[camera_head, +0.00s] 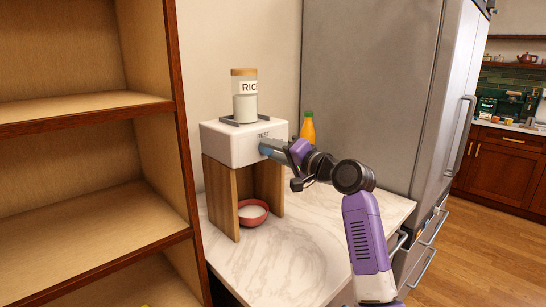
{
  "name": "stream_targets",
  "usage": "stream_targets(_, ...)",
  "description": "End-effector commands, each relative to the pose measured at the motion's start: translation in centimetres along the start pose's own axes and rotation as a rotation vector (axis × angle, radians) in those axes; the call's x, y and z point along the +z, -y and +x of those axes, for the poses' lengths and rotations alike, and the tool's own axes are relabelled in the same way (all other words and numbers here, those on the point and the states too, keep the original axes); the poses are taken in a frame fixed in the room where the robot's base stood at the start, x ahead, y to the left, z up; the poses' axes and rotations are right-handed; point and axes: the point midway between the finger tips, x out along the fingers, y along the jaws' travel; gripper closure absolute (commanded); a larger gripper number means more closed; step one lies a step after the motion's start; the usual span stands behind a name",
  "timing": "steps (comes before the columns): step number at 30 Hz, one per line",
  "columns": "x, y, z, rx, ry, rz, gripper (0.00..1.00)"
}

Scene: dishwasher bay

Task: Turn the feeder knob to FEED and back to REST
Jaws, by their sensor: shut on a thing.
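The feeder is a white box (226,148) on wooden side panels, standing on the marble counter. A clear RICE jar (245,105) with a tan top stands on it. The word REST shows on the front of the box, above my gripper. My gripper (265,149) is against the front face of the box, shut on the feeder knob. A red bowl (252,221) with white contents sits under the box, between the panels.
An orange bottle (308,128) stands behind my gripper, near the grey fridge (375,80). An empty wooden shelf unit (85,170) rises at the left. The front of the marble counter (275,265) is clear.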

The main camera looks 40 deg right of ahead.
Motion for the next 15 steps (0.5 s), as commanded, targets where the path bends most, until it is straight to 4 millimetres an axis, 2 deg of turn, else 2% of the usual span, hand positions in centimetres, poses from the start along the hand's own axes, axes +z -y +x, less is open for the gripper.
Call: stream_targets(15,0.16,-0.42,-0.04,0.003,0.001,-0.484,1.0)
